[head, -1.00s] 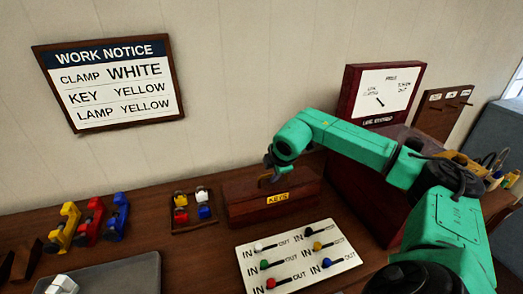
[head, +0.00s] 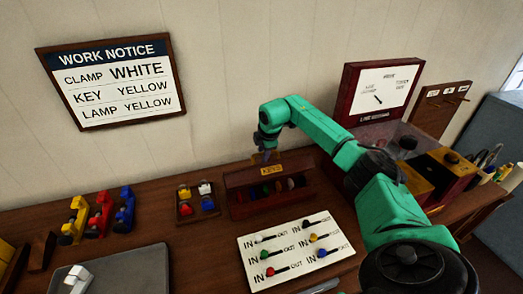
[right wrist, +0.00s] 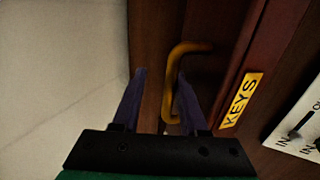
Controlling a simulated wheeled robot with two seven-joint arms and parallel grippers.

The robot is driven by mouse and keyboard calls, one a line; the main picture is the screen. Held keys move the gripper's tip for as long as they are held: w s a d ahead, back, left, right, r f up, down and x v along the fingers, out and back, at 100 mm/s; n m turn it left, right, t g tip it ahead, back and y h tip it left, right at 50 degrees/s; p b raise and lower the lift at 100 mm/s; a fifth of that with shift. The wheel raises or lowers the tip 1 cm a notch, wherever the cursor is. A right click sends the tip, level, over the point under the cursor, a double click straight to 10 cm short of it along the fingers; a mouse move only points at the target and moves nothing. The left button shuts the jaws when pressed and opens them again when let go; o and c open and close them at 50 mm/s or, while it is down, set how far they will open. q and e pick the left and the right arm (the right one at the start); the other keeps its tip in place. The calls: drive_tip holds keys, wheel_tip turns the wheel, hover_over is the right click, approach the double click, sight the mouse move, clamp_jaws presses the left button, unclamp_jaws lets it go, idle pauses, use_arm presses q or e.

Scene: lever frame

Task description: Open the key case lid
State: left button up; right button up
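The key case (head: 240,207) is a dark red-brown wooden box against the wall. My right gripper (head: 265,157) is at the top of the lid. In the right wrist view, its two fingers (right wrist: 158,100) stand apart, with the brass lid handle (right wrist: 174,80) between them, close to the right finger. The KEYS label also shows there (right wrist: 241,100). My left gripper is not in view.
A white IN/OUT lever panel (head: 297,262) lies in front of the case. A small tray of coloured blocks (head: 182,217) is to its left, with clamps (head: 102,217) farther left. A grey tray (head: 135,270) is front left. A dark red gauge box (head: 352,95) stands right.

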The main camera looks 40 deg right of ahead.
drive_tip(key=shift+w+d+f+b, duration=0.15)
drive_tip(key=shift+w+f, duration=0.1)
drive_tip(key=shift+w, duration=0.25)
drive_tip(key=shift+w+d+f+b, duration=0.15)
drive_tip(key=shift+w+f, duration=0.1)
drive_tip(key=shift+w, duration=0.2)
drive_tip(key=shift+s, duration=0.1)
